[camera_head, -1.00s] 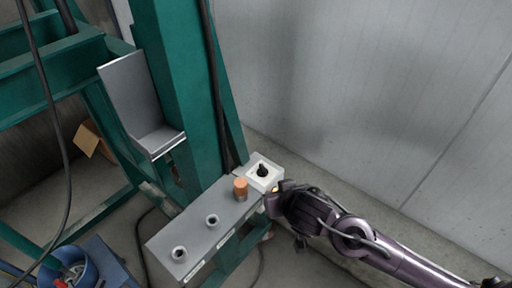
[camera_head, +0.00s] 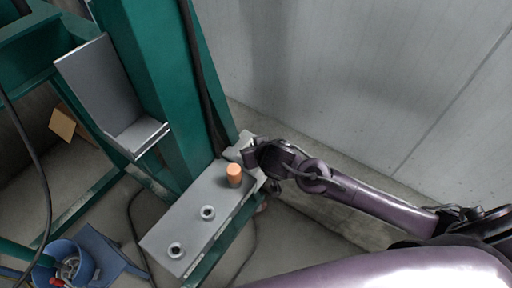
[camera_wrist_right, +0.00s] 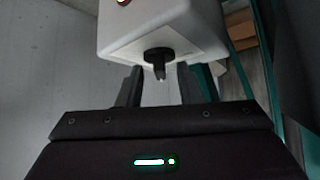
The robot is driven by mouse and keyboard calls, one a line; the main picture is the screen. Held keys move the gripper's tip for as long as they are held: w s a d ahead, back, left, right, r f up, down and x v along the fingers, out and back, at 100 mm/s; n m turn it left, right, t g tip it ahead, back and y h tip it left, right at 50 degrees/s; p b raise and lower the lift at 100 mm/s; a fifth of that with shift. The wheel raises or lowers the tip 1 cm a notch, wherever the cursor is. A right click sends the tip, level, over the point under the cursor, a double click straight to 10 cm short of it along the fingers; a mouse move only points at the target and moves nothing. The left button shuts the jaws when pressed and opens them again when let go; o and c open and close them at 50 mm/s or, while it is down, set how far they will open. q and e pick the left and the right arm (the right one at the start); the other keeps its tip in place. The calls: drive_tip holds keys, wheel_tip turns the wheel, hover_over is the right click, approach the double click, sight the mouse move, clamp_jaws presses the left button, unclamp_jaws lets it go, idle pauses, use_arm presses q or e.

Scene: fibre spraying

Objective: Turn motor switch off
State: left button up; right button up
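The motor switch is a black knob (camera_wrist_right: 158,60) on a white box (camera_wrist_right: 160,28), seen in the right wrist view. The box also shows in the head view (camera_head: 238,149) at the end of a grey panel, where my arm hides the knob. My right gripper (camera_wrist_right: 160,80) is open. Its two dark fingers stand on either side of the knob with a gap to each side; I cannot tell how far they reach along it. In the head view the right gripper (camera_head: 258,155) is over the box. My left gripper is not in view.
The grey panel (camera_head: 190,215) carries an orange button (camera_head: 234,175) and two round metal fittings. A green steel post (camera_head: 165,80) stands behind it, and a concrete wall (camera_head: 350,80) lies to the right. A blue bucket (camera_head: 62,265) is at lower left.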

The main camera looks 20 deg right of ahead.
clamp_jaws()
idle(0.3)
